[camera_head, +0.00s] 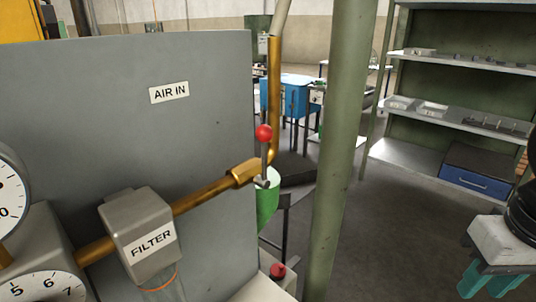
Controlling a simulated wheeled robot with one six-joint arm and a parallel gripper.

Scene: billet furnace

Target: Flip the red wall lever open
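A lever with a red ball knob (263,132) stands upright on a brass valve at the end of the horizontal brass pipe (205,193). The pipe runs in front of a grey panel (100,120) marked AIR IN. A second red knob (277,270) sits lower down, near the bottom edge. My gripper (490,284) is at the lower right, with teal fingers pointing down. It is well to the right of the lever and touches nothing that I can see. Its fingertips are near the picture's bottom edge, and their gap is unclear.
A grey FILTER unit (150,235) and round gauges (10,205) are at the left. A green post (342,150) stands between the lever and my gripper. Shelves (460,115) with a blue drawer box (478,182) are behind. Grey floor (400,240) lies clear right of the post.

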